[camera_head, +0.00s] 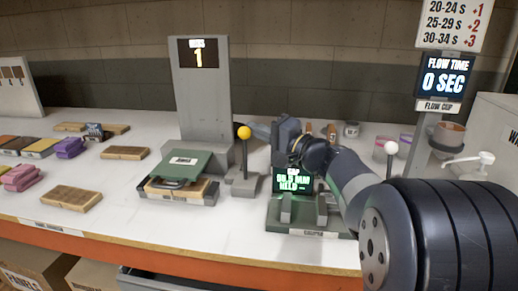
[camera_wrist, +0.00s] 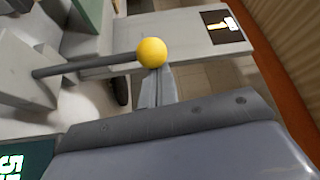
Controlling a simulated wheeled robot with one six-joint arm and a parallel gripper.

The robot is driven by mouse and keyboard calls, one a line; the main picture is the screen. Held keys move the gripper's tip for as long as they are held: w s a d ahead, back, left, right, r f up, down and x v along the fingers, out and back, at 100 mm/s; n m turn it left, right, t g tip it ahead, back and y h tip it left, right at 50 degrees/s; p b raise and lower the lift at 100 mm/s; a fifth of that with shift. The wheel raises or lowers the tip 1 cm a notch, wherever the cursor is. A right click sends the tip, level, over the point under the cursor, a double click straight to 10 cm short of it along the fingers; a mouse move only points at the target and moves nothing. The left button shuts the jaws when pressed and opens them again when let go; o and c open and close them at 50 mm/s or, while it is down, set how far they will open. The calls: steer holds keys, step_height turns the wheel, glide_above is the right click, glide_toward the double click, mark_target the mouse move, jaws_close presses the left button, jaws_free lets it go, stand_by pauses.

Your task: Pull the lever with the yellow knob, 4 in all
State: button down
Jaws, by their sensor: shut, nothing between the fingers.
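The lever with the yellow knob (camera_head: 245,132) stands upright on a grey base, right of a tall grey post. In the wrist view the yellow knob (camera_wrist: 151,51) is at the end of a dark rod, just beyond my fingertips. My gripper (camera_head: 262,131) is right beside the knob in the head view, at about its height. In the wrist view my gripper (camera_wrist: 156,80) has its fingers shut together, with nothing between them. I cannot tell whether the tips touch the knob. A display (camera_head: 199,53) on the post reads 1.
A green press (camera_head: 183,163) on a wooden block stands left of the lever. A caliper station (camera_head: 305,222) with a green-lit screen sits below my arm. A white-knobbed lever (camera_head: 391,148) and a flow cup post stand right. Sanding blocks and coloured blocks (camera_head: 69,148) lie left.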

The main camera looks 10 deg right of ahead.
steer(key=s+a+f+n+y+b, duration=0.1)
steer(key=s+n+b, duration=0.4)
steer(key=b, duration=1.1)
steer(key=shift+s+a+f+t+y, duration=0.15)
steer(key=shift+s+a+t+y, duration=0.15)
steer(key=shift+s+a+y, duration=0.4)
steer(key=shift+a, duration=0.15)
steer(key=r+p+v, duration=0.1)
steer(key=v, duration=0.4)
steer(key=r+v, duration=0.1)
steer(key=v, duration=0.5)
steer(key=r+p+v, duration=0.1)
steer(key=v, duration=0.4)
steer(key=shift+s+d+r+p, duration=0.1)
steer(key=shift+s+d+p, duration=0.2)
steer(key=shift+s+d, duration=0.25)
stand_by(0.9)
